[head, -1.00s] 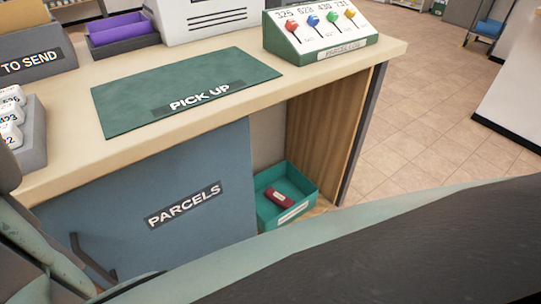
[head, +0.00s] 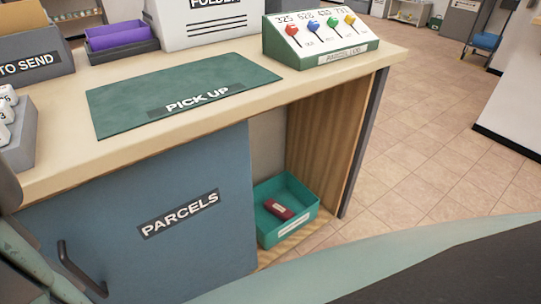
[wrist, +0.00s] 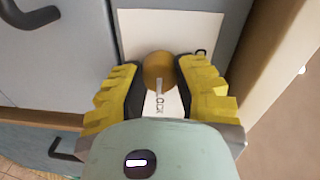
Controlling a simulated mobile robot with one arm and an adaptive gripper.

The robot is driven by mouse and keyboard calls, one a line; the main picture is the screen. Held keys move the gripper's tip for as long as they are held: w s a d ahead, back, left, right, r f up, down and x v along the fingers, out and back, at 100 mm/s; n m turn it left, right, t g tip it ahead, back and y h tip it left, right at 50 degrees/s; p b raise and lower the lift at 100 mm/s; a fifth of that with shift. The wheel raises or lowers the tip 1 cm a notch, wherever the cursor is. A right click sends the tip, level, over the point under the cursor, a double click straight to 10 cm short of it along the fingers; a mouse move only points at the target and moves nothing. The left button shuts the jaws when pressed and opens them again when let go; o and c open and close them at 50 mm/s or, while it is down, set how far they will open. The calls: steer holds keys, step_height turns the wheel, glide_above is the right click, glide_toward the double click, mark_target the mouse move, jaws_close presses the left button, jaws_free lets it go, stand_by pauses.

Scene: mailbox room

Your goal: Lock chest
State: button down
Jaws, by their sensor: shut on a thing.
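My gripper (wrist: 157,84), with yellow ridged fingers, is closed around a round brass knob (wrist: 158,64) in the wrist view. The knob sits on a white plate with dark lettering, partly hidden by the fingers. The plate is on a grey-blue front panel (wrist: 75,60) beside a light wooden edge. I cannot tell for sure that this front is the chest. The gripper and the knob do not show in the head view.
The head view shows a wooden counter (head: 55,172) with a green PICK UP mat (head: 180,85) and a stand of coloured keys (head: 318,38). Below are a blue PARCELS panel (head: 130,245) and a teal bin (head: 270,240) holding a dark red item (head: 279,209). Tiled floor lies right.

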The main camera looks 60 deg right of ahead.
steer(key=c, duration=0.6)
jaws_free()
steer(key=v, duration=1.2)
